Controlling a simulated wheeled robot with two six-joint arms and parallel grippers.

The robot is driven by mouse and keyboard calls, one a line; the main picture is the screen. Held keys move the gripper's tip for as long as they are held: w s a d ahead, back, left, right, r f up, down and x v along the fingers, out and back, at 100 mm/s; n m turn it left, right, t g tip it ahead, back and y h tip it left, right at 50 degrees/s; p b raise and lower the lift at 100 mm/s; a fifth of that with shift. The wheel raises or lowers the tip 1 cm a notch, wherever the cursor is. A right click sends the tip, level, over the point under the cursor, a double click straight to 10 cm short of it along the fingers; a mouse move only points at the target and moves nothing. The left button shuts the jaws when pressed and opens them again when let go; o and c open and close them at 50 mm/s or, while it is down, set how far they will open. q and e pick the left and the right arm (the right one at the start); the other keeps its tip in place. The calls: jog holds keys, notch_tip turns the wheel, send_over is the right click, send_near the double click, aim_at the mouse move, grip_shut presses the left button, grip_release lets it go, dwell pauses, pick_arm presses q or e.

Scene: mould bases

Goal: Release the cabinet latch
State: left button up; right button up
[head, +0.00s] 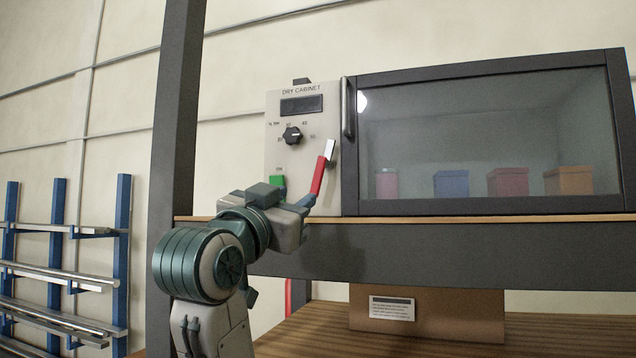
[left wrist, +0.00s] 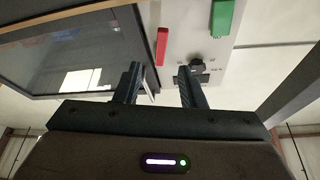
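The dry cabinet's pale control panel (head: 292,150) carries a red lever with a whitish upper end, which appears to be the latch (head: 318,176). It stands tilted slightly right, beside the glass door (head: 480,130). My left gripper (head: 288,196) is low in front of the panel, close to the red lever's lower end. In the left wrist view my left gripper (left wrist: 160,70) is open, with nothing clearly held between its fingers. The red lever (left wrist: 162,46) shows beyond the fingertips there. Contact with it cannot be told. My right gripper is not in view.
A black knob (head: 292,135) and a green part (head: 277,181) are on the panel. A dark door handle (head: 348,108) stands right of the lever. Several coloured boxes sit behind the glass. A dark post (head: 178,110) rises left of the panel. A wooden-edged shelf (head: 440,218) runs below.

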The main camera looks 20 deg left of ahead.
aim_at(316, 180)
pick_arm(q)
jog(key=p+x, duration=0.1)
jog(key=x, duration=0.2)
jog(key=p+x, duration=0.2)
jog(key=x, duration=0.1)
jog(key=p+x, duration=0.2)
jog(key=x, duration=0.2)
jog(key=shift+s+r, duration=0.15)
jog(key=shift+r, duration=0.15)
jog(key=shift+w+p, duration=0.4)
jog(key=shift+w, duration=0.1)
